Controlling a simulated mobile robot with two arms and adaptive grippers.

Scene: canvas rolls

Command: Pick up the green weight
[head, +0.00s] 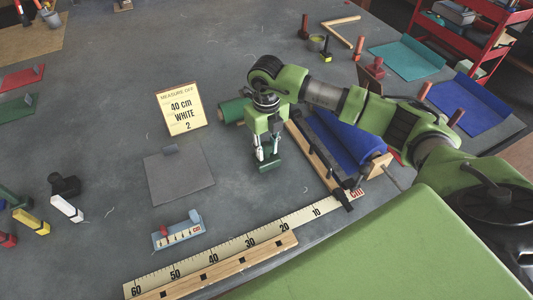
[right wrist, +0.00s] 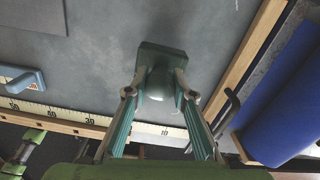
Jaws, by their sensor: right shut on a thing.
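The green weight (head: 268,163) is a small dark green block at the middle of the table. My right gripper (head: 267,152) points down over it, with its fingers closed on the weight's upper part. In the right wrist view the weight (right wrist: 160,54) has a square base and a pale rounded knob, and the fingertips of my right gripper (right wrist: 159,84) press the knob from both sides. I cannot tell whether the base touches the table. My left gripper does not show.
A wooden cradle with a blue roll (head: 345,140) stands close right of the gripper. A green roll (head: 232,110) lies behind it. A sign (head: 182,108) reads "40 cm WHITE 2". A grey sheet (head: 178,174) lies left; a ruler (head: 230,245) runs in front.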

